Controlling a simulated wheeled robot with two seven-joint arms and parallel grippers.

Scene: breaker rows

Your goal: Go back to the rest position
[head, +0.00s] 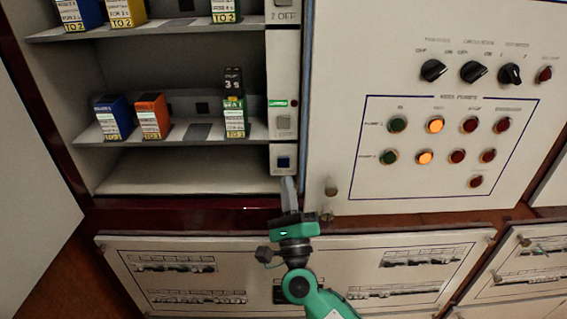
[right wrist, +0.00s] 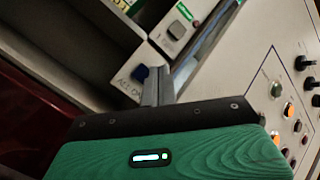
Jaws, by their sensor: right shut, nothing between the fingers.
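My right gripper (head: 289,192) is shut and empty, its fingers pointing up. My left gripper is not in view.
Shelves (head: 200,137) at the left hold blue, orange, green and black breakers. A white control panel (head: 450,190) with black knobs and lit orange lamps stands to the right. Lower panels (head: 235,255) lie behind my right arm. An open door (head: 30,200) is at far left.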

